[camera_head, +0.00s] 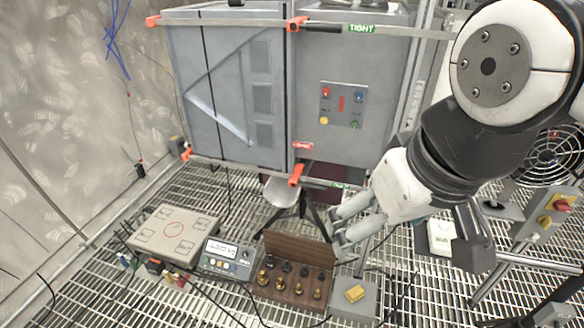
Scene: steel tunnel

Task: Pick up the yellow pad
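A small yellow pad (355,293) lies on top of a grey block that stands on the grated floor, near the bottom centre. My gripper (338,230) is above and behind the pad in the picture, beside the right end of the brown wooden case. Its two pale fingers point to the lower left and look spread apart, with nothing seen between them. It is not touching the pad.
The wooden case (290,246) with brass weights stands left of the pad. Further left are a meter (227,258) and a grey box (174,233). A large grey cabinet (240,95) stands behind. A fan (551,155) and switch box (550,212) are at right. Cables cross the grating.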

